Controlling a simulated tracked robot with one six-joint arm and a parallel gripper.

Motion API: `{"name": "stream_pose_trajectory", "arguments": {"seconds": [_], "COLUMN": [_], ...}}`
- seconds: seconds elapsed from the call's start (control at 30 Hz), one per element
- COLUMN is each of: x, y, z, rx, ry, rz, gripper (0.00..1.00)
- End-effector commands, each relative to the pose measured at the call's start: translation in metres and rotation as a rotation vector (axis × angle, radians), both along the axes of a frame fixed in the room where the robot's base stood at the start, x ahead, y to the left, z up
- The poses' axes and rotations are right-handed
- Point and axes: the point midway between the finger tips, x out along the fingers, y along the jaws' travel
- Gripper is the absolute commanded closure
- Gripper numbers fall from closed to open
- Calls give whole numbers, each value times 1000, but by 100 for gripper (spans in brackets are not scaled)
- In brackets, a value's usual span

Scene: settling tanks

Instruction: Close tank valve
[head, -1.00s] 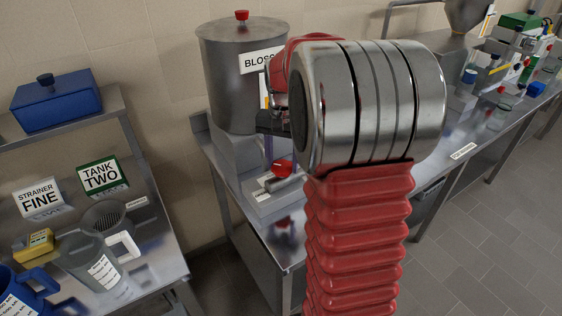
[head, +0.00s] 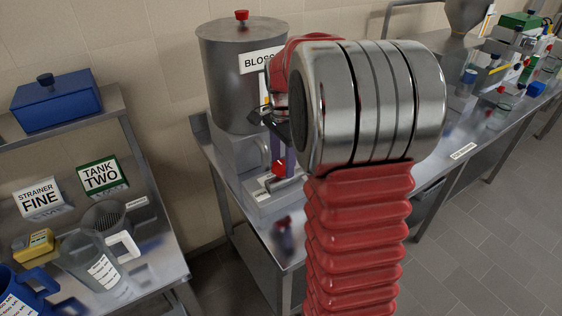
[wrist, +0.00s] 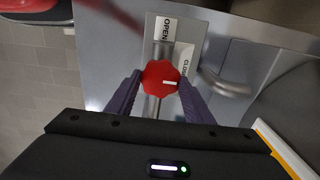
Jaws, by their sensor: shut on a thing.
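The red valve knob (wrist: 158,76) sits on a metal pipe at the tank's foot, between labels reading OPEN (wrist: 167,29) and CLOSED (wrist: 185,62). Its white mark points right in the wrist view, below the CLOSED label. My gripper (wrist: 160,82) is shut on the knob, one dark finger on each side. In the head view the knob (head: 279,168) shows under my fingers (head: 288,152). The grey tank (head: 228,80) with a red-knobbed lid stands above; my arm partly hides its label, which reads "BLOSS".
At left, a shelf bench (head: 165,255) holds a clear jug (head: 88,262), a blue jug, a yellow device (head: 35,244) and a dark strainer. Signs read STRAINER FINE (head: 40,198) and TANK TWO (head: 100,175). A long steel bench with more equipment runs right.

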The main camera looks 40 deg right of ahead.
Motion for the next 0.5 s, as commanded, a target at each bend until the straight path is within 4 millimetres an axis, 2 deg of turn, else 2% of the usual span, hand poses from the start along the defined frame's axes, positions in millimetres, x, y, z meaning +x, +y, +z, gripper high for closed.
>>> {"name": "stream_pose_trajectory", "arguments": {"seconds": [0.43,0.47,0.5], "x": [2,2,2], "y": [2,2,2], "z": [1,1,1], "rx": [4,4,4], "ry": [-4,-4,-4], "rz": [-15,-15,-15], "gripper": [75,52,49]}}
